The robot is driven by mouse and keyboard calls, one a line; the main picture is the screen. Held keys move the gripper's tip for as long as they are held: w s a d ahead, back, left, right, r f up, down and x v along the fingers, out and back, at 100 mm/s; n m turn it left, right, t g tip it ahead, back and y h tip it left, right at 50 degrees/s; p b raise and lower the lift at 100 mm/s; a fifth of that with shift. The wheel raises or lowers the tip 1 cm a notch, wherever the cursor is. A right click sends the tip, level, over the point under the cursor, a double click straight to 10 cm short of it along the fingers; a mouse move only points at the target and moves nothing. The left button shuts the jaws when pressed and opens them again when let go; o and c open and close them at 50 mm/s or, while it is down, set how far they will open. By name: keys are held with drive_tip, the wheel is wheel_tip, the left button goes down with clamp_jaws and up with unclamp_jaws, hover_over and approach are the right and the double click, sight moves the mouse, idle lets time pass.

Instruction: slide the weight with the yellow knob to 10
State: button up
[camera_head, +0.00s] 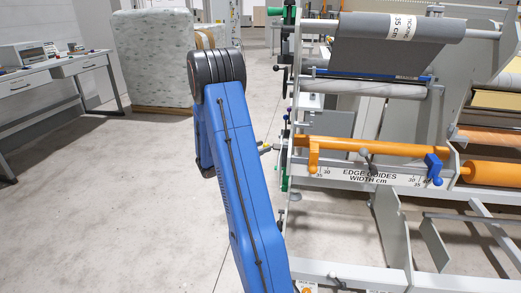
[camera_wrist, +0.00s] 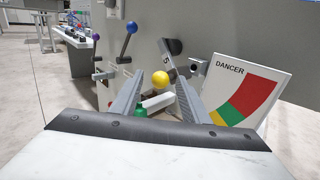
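In the wrist view the yellow knob (camera_wrist: 159,82) shows between the two fingertips of my gripper (camera_wrist: 159,78). The gripper is open, with a gap on each side of the knob. A pale bar-shaped part (camera_wrist: 157,101) shows just below the knob; I cannot tell whether it is the weight. A dark scale strip (camera_wrist: 168,58) with the number 5 rises behind the knob. The number 10 is not readable. In the head view my blue arm hides most of the gripper.
A blue-knobbed lever (camera_wrist: 127,45) and a purple-knobbed lever (camera_wrist: 96,50) stick out at left. The gantry's orange roller (camera_head: 370,148) lies right of my arm. Open floor (camera_head: 150,210) lies left.

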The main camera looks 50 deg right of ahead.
drive_tip(key=v, duration=1.7)
drive_tip(key=shift+a, duration=0.2)
drive_tip(key=s+a+r+m+t+y, duration=0.1)
drive_tip(key=s+a+r+m+y, duration=0.25)
drive_tip(key=s+a, duration=0.4)
drive_tip(key=s+a+r+m+y, duration=0.35)
drive_tip(key=s+a+y, duration=0.2)
drive_tip(key=s, duration=0.25)
drive_tip(key=s+a+r+m+t+y, duration=0.1)
drive_tip(key=s+a+m+t+y, duration=0.2)
drive_tip(key=a, duration=0.8)
drive_tip(key=s+a+r+m+t+y, duration=0.1)
drive_tip(key=s+a+m+t+y, duration=0.3)
drive_tip(key=s+a, duration=0.4)
drive_tip(key=shift+s+a+r+t+y, duration=0.3)
drive_tip(key=shift+a+r+t+y, duration=0.15)
drive_tip(key=shift+a+t, duration=1)
drive_tip(key=shift+a, duration=0.15)
